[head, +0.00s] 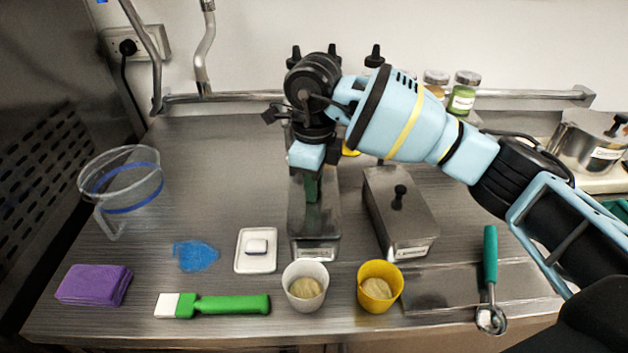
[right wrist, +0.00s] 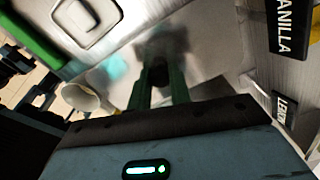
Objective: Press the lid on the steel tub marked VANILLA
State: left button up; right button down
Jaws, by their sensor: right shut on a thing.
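In the head view my right gripper (head: 312,195) points down over a long steel tub (head: 316,253), whose front label is too small to read. In the right wrist view its green fingers (right wrist: 159,85) are shut on a dark knob (right wrist: 157,74) on a shiny steel lid (right wrist: 205,70). The gripper hides much of the lid in the head view. I cannot tell whether the lid sits fully down. A second steel tub (head: 408,245), to the right, wears a lid with a black knob (head: 400,195); its label is unreadable too. My left gripper is not in view.
A white cup (head: 304,285) and yellow cup (head: 379,287) stand in front of the tubs. A small tray (head: 241,263), green brush (head: 232,304), purple cloth (head: 94,285), clear jug (head: 125,190) and scoop (head: 490,265) lie around. A dark VANILLA plate (right wrist: 292,25) shows at right.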

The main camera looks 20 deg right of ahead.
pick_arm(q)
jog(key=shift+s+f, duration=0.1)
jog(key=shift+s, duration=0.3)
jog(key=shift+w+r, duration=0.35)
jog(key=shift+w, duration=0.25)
pick_arm(e)
jog(key=shift+f, duration=0.15)
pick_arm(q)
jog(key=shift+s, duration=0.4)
pick_arm(e)
jog(key=c, duration=1.7)
grip_release()
jog(key=o, duration=1)
pick_arm(q)
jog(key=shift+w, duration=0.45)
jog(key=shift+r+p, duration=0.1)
jog(key=shift+p, duration=0.2)
